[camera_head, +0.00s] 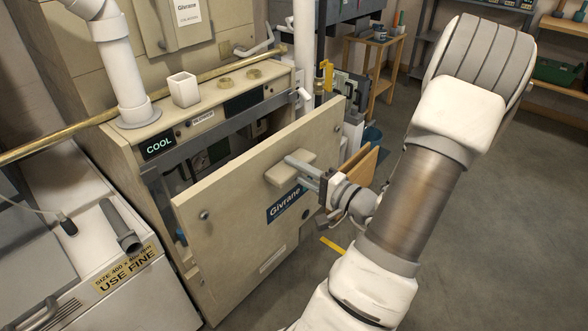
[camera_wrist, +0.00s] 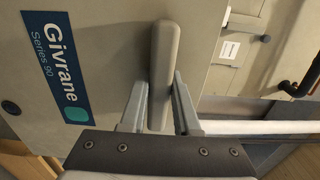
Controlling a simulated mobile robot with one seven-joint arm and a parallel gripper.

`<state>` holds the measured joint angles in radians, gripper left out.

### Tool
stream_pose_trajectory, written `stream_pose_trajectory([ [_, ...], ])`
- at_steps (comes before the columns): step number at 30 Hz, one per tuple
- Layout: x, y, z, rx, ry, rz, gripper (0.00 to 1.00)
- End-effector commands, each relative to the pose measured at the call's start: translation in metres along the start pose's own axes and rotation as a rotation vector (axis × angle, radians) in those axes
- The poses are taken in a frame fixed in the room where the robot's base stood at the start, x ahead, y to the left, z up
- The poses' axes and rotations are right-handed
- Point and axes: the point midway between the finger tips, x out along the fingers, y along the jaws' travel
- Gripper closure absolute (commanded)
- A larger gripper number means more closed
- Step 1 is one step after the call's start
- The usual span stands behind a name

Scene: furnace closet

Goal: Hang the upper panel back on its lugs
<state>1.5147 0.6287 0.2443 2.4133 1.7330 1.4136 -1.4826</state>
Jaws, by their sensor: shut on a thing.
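The beige upper panel (camera_head: 232,172), with a blue Givrane label (camera_head: 284,204), stands in front of the furnace cabinet (camera_head: 105,152). It is angled to the cabinet front and covers much of it. The dark opening with gauges (camera_head: 212,152) shows above its top edge. My gripper (camera_head: 301,169) is shut on the panel's block-shaped handle (camera_head: 277,174). In the wrist view my gripper's fingers (camera_wrist: 160,92) lie on both sides of the handle (camera_wrist: 165,62). I cannot make out the lugs or tell whether the panel touches them.
A white cup (camera_head: 183,89) and two brass rings stand on the cabinet top. A brass pipe (camera_head: 75,136) crosses at the left. A white filter box (camera_head: 150,290) stands at the lower left. A wooden stool (camera_head: 376,62) stands behind. The floor (camera_head: 490,220) at right is clear.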

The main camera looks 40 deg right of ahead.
Motion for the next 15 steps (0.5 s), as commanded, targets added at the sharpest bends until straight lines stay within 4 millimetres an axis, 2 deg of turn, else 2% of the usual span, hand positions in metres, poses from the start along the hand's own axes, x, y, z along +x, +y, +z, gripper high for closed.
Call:
stream_pose_trajectory([
  [5,0.0,-0.001,0.001,-0.004,-0.002,-0.004,1.0],
  [15,0.028,-0.001,0.001,-0.004,-0.004,-0.005,1.0],
])
